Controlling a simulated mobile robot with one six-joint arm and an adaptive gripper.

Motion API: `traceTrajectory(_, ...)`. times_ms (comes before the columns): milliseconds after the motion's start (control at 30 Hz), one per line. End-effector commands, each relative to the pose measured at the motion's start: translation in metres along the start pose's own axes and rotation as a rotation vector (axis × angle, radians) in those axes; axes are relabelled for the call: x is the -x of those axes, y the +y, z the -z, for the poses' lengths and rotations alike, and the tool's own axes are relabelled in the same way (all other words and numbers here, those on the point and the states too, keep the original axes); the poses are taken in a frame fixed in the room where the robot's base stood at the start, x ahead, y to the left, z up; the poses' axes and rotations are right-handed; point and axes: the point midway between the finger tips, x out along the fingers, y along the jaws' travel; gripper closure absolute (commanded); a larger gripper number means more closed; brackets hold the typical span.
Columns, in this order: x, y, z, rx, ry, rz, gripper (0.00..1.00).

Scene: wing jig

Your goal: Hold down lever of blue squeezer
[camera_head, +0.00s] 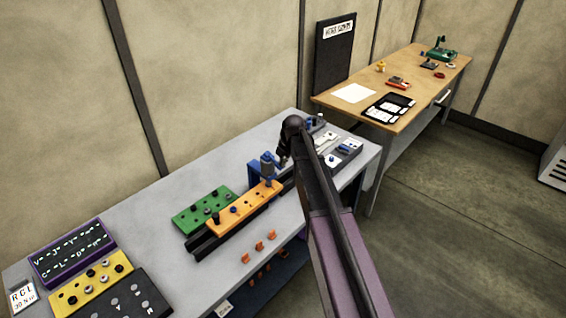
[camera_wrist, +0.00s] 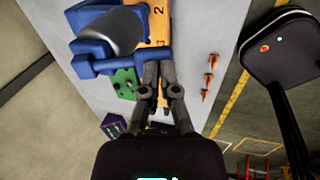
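The blue squeezer (camera_head: 266,165) stands on the grey bench at the far end of the orange bar. In the wrist view, its blue body and lever (camera_wrist: 100,66) fill the upper left, with a dark grey cylinder above the lever. My gripper (camera_wrist: 159,70) has its two dark fingers close together with a narrow gap between them. The fingertips are at the right end of the lever; I cannot tell whether they touch or clasp it. In the head view my arm hides most of the gripper, near the squeezer's right side.
The numbered orange bar (camera_head: 232,208) lies on dark rails beside a green block (camera_head: 203,208). Several orange clips (camera_head: 259,247) sit near the bench's front edge. A grey tray (camera_head: 345,150) is at the right. A wooden table (camera_head: 430,75) stands behind.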

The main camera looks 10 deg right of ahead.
Motion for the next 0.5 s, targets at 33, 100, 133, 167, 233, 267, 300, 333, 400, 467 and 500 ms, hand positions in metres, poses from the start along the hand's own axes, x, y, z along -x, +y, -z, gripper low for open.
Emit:
traceTrajectory(33, -0.0004, -0.0005, -0.0005, 0.000, -0.001, 0.002, 1.00)
traceTrajectory(100, -0.0004, -0.0005, -0.0005, 0.000, -0.001, 0.002, 1.00)
traceTrajectory(133, -0.0004, -0.0005, -0.0005, 0.000, -0.001, 0.002, 1.00)
traceTrajectory(167, -0.0004, -0.0005, -0.0005, 0.000, -0.001, 0.002, 1.00)
traceTrajectory(233, -0.0004, -0.0005, -0.0005, 0.000, -0.001, 0.002, 1.00)
traceTrajectory(267, -0.0004, -0.0005, -0.0005, 0.000, -0.001, 0.002, 1.00)
traceTrajectory(300, -0.0002, -0.0005, -0.0005, 0.000, -0.001, 0.002, 1.00)
traceTrajectory(333, 0.0001, -0.0004, -0.0005, 0.000, -0.001, 0.002, 1.00)
traceTrajectory(400, 0.0012, -0.0003, -0.0005, 0.000, -0.001, 0.002, 1.00)
traceTrajectory(467, 0.0028, -0.0002, -0.0005, 0.000, -0.001, 0.001, 1.00)
traceTrajectory(500, 0.0043, -0.0002, -0.0005, 0.000, -0.001, 0.001, 1.00)
